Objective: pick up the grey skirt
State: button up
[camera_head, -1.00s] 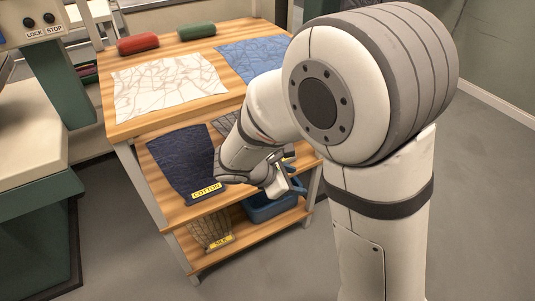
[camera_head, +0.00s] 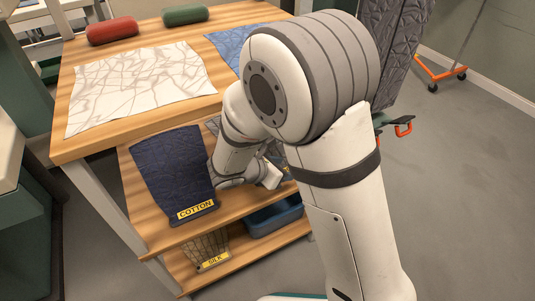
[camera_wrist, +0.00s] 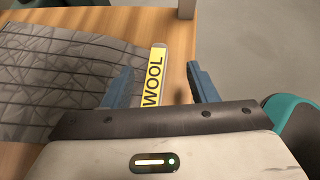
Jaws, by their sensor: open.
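A grey cloth with dark crossing lines (camera_wrist: 70,78) lies flat in the wrist view. A yellow tag (camera_wrist: 153,77) reading WOOL runs along its right edge; I cannot tell for sure that it is the skirt. My gripper (camera_wrist: 160,82) is open, its two blue fingers on either side of the tag in the picture. The left finger overlaps the cloth; the right one is past its edge. Height above it cannot be told. In the head view my arm hides most of this cloth. Another grey, quilted-looking garment (camera_head: 391,45) hangs at the upper right.
A wooden bench (camera_head: 95,140) carries a white patterned cloth (camera_head: 140,85), a blue cloth and two rolls. Its middle shelf (camera_head: 150,215) holds a navy cloth (camera_head: 170,170) tagged COTTON. Below are a SILK-tagged cloth (camera_head: 208,247) and a blue bin (camera_head: 275,217).

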jog(key=b+x, duration=0.1)
jog(key=x, duration=0.1)
jog(key=b+x, duration=0.1)
jog(key=shift+w+f, duration=0.25)
jog(key=shift+f, duration=0.2)
jog(key=shift+w+d+f+b, duration=0.2)
jog(key=shift+w+d+b, duration=0.1)
jog(key=shift+w+d, duration=0.05)
jog(key=shift+c, duration=0.2)
